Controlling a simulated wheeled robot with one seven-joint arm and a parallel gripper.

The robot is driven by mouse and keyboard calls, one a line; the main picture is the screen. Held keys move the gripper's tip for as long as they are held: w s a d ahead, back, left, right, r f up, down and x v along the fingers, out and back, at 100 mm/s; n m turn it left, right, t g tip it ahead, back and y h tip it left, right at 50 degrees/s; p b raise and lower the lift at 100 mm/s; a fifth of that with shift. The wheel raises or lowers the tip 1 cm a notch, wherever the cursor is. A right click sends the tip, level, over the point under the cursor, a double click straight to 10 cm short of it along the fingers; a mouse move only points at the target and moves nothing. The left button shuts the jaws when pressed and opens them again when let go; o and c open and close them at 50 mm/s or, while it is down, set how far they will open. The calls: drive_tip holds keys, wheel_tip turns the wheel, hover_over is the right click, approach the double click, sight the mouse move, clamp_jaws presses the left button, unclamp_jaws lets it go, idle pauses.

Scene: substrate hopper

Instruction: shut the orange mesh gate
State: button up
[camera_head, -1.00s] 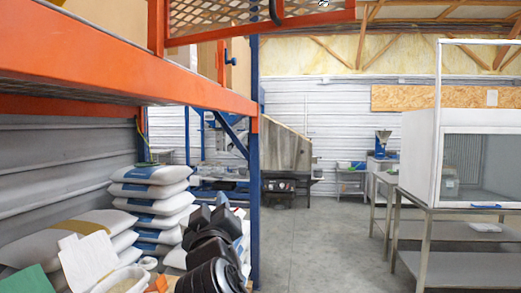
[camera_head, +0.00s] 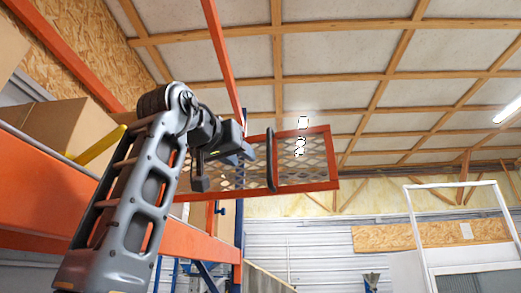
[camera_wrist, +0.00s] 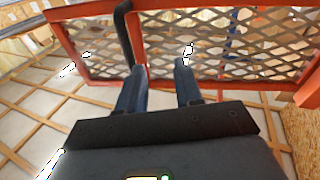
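The orange mesh gate (camera_head: 336,160) juts out to the right past the upper part of the orange rack in the head view. Its black upright handle (camera_head: 271,160) is on the near face. The gate frame (camera_wrist: 90,80) and handle (camera_wrist: 124,35) also show in the wrist view. My gripper (camera_head: 248,153) is raised just left of the handle in the head view. In the wrist view my gripper (camera_wrist: 160,68) has its two fingers apart, pointing at the mesh. The handle's lower end lines up with the left finger; I cannot tell whether they touch. Nothing shows between the fingers.
An orange rack beam (camera_head: 40,190) runs along the left, with a cardboard box (camera_head: 75,115) above it. A blue rack post (camera_head: 239,225) stands behind the gate. A white-framed cabinet (camera_head: 470,265) is at the lower right. The space right of the gate is clear.

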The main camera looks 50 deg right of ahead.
sight(268, 146)
drive_tip(key=s+r+m+g, duration=0.1)
drive_tip(key=s+r+m, duration=0.1)
drive_tip(key=s+r, duration=0.2)
drive_tip(key=shift+n+y, duration=0.3)
drive_tip(key=shift+p+x, duration=1.05)
drive_tip(key=shift+x, duration=3)
drive_tip(key=shift+s, duration=0.1)
drive_tip(key=shift+r, duration=0.1)
clamp_jaws()
